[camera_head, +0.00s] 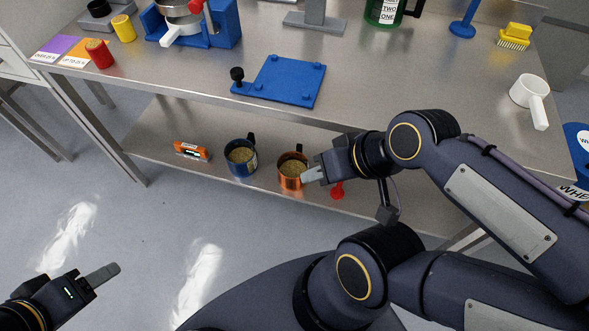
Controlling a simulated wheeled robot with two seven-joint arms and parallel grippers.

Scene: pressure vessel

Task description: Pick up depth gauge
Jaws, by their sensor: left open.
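I cannot tell for sure which object is the depth gauge. A small orange device (191,151) with a pale face lies on the lower shelf at the left. A red object (337,190) is on the same shelf, partly behind my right arm. My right gripper (313,175) is over the lower shelf, with its grey fingertip at the right side of a copper mug (291,172); whether it touches or how far its jaws are apart cannot be told. My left gripper (102,276) is open and empty over the floor at the lower left, away from the shelf.
A blue mug (241,157) stands between the orange device and the copper mug. The steel bench top (420,75) above holds a blue plate (283,80), a white cup (530,95), a yellow brush (515,36), and red (99,53) and yellow (124,28) cylinders. The floor at left is clear.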

